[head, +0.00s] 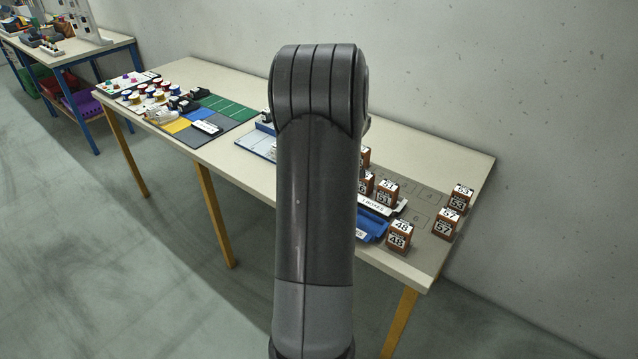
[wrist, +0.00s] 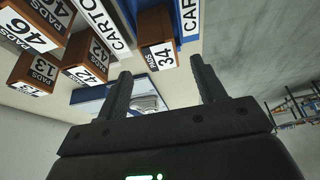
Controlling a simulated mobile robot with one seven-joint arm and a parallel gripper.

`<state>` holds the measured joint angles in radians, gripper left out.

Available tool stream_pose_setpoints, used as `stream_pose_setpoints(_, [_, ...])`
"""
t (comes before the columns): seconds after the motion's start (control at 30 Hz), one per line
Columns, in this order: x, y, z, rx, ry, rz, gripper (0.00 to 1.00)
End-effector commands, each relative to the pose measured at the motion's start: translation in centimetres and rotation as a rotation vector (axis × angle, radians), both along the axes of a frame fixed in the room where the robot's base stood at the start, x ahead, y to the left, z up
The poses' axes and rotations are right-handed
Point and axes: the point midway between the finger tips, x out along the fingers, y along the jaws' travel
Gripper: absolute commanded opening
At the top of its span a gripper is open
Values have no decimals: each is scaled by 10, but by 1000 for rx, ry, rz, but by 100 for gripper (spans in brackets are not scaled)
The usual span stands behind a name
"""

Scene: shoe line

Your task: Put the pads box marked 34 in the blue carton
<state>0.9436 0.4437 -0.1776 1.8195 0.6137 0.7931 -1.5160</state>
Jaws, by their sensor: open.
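The brown pads box marked 34 (wrist: 157,54) shows in the wrist view, ahead of the fingers and a little above the gap between them. It is apart from both fingers. A blue edge (wrist: 179,38) lies beside it, next to a white label; I cannot tell whether the box stands in or beside that blue thing. My gripper (wrist: 163,84) is open and empty. In the head view the blue carton (head: 371,226) is partly visible at the right of my arm. My arm hides the gripper there, and I cannot make out box 34.
Other pads boxes marked 46 (wrist: 25,32), 42 (wrist: 88,58) and 13 (wrist: 36,71) stand left in the wrist view. Boxes marked 48 (head: 399,236) and 57 (head: 445,224) stand near the table's right end. A green mat (head: 222,108) lies left.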

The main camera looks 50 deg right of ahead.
Motion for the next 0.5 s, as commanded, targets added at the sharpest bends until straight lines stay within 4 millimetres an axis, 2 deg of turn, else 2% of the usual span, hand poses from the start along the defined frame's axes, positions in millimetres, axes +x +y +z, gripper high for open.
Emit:
stream_pose_setpoints(0.03, [-4,0,10,-3,-2,-1,63])
stream_pose_setpoints(0.2, [-13,0,33,-1,-1,1,63])
stream_pose_setpoints(0.5, [-18,1,43,1,1,0,63])
